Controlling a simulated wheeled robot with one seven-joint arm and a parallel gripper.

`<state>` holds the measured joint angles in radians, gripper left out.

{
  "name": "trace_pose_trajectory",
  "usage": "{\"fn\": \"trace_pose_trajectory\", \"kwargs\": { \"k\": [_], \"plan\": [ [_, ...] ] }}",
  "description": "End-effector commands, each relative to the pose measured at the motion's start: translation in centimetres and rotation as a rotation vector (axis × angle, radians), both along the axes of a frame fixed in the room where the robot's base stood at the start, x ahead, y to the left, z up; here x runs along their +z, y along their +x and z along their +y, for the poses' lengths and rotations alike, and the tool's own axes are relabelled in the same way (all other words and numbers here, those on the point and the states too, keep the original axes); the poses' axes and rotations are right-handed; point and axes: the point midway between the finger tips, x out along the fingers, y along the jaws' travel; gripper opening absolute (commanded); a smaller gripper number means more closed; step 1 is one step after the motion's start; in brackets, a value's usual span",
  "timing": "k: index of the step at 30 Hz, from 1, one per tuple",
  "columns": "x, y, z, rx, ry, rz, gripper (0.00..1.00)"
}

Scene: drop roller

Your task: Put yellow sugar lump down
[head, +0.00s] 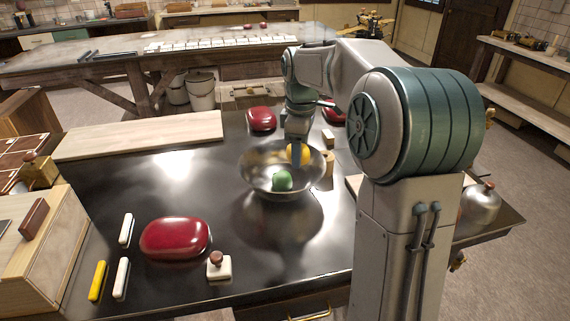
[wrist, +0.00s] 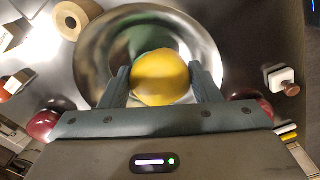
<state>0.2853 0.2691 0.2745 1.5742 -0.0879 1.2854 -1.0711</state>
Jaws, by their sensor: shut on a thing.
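The yellow sugar lump (wrist: 160,77) is round and sits between the two fingers of my gripper (wrist: 161,84) in the wrist view. My gripper is shut on it. In the head view the yellow lump (head: 298,153) shows just under my gripper (head: 297,146), at the metal bowl (head: 255,171). In the wrist view the bowl (wrist: 205,38) lies behind and around the lump. I cannot tell whether the lump touches the bowl. A green lump (head: 282,180) lies in the bowl in the head view; the wrist view does not show it clearly.
A large red rounded object (head: 175,238) and a white block with a brown knob (head: 218,266) stand at the front. White and yellow sticks (head: 97,280) lie at front left. A wooden board (head: 140,136) lies at back left. A small wooden roll (head: 328,170) stands close right of the bowl.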

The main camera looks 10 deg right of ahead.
Motion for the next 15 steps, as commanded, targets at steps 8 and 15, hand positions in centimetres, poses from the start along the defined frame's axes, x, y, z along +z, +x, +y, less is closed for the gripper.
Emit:
{"fn": "trace_pose_trajectory", "kwargs": {
  "k": [8,15],
  "plan": [
    [-2.1,1.8,3.0,-0.004,0.000,0.000,0.31],
    [-5.2,1.8,3.1,-0.005,-0.001,0.003,0.31]
  ]
}}
